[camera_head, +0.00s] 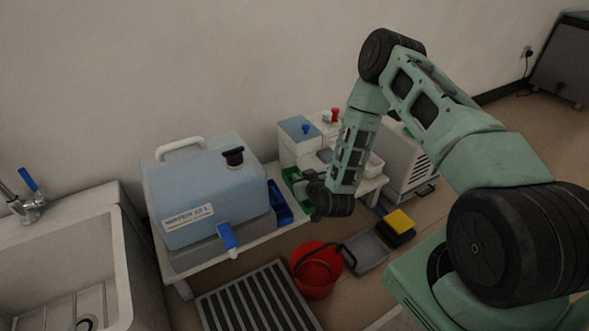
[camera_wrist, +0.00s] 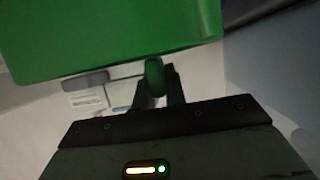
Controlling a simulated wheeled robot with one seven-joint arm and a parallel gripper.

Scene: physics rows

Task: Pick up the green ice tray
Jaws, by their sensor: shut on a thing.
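The green ice tray (camera_head: 290,176) shows in the head view beside my gripper (camera_head: 309,180), partly hidden by my arm. In the wrist view the green ice tray (camera_wrist: 110,38) fills the upper left, close to the camera. My gripper (camera_wrist: 156,82) is shut on a green part at its edge, which stands between the dark fingers. Whether the tray touches the surface below cannot be told.
A large blue container (camera_head: 205,195) and a blue tray (camera_head: 281,203) stand left of my gripper on a white table. A red bucket (camera_head: 315,271) and a striped grate (camera_head: 258,300) are on the floor in front. White boxes (camera_head: 300,139) stand behind.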

